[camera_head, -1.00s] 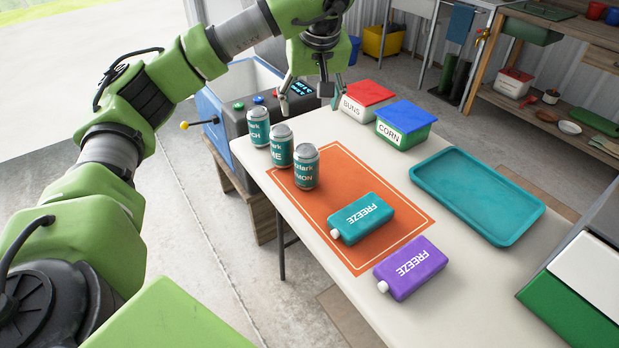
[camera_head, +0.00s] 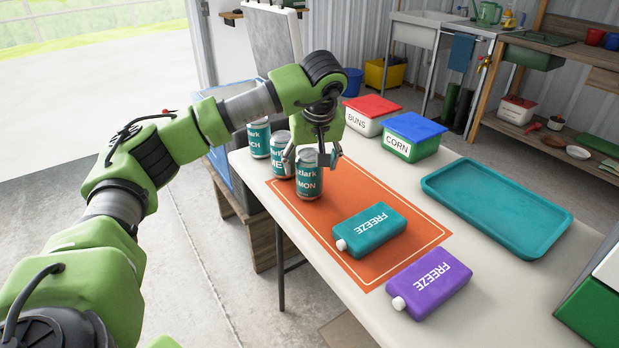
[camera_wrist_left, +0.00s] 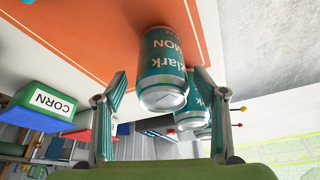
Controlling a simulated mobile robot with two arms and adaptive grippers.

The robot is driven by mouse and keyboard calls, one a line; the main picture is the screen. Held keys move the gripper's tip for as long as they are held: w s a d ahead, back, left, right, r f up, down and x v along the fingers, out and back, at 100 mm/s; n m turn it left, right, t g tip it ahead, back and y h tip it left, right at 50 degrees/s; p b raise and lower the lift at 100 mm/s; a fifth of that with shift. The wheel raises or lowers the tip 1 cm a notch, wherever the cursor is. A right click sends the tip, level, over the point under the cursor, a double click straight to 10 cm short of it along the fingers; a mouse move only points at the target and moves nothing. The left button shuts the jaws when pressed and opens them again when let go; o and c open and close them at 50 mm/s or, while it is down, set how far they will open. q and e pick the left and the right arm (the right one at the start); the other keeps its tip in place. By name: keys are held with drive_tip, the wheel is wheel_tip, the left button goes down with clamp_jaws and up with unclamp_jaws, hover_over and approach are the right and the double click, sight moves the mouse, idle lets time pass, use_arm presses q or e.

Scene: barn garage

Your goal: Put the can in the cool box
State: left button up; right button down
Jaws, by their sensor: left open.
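Three teal cans stand upright in a row at the left end of the orange mat: the nearest can (camera_head: 309,183), the middle can (camera_head: 280,160) and the far can (camera_head: 258,141). My left gripper (camera_head: 312,160) is open at the top of the nearest can. In the left wrist view its fingers (camera_wrist_left: 162,108) stand on either side of that can (camera_wrist_left: 166,72), with the others partly hidden behind. A blue box (camera_head: 219,163), possibly the cool box, stands beyond the table's left edge, largely hidden by my arm. My right gripper is not in view.
On the table are a teal freeze pack (camera_head: 370,229), a purple freeze pack (camera_head: 432,284), a teal tray (camera_head: 535,249), a red-lidded BUNS box (camera_head: 359,122) and a blue-lidded CORN box (camera_head: 398,147). A green-and-white box (camera_head: 590,312) is at the right edge.

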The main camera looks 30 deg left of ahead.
sight(308, 176)
use_arm(q)
drive_tip(key=x, duration=0.5)
drive_tip(key=shift+a+f+b, duration=0.2)
drive_tip(key=shift+f+b, duration=0.1)
drive_tip(key=shift+b, duration=0.1)
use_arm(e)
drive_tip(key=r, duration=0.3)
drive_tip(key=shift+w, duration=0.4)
use_arm(q)
drive_tip(key=shift+r, duration=0.1)
drive_tip(key=c, duration=1.6)
drive_tip(key=shift+c, duration=0.2)
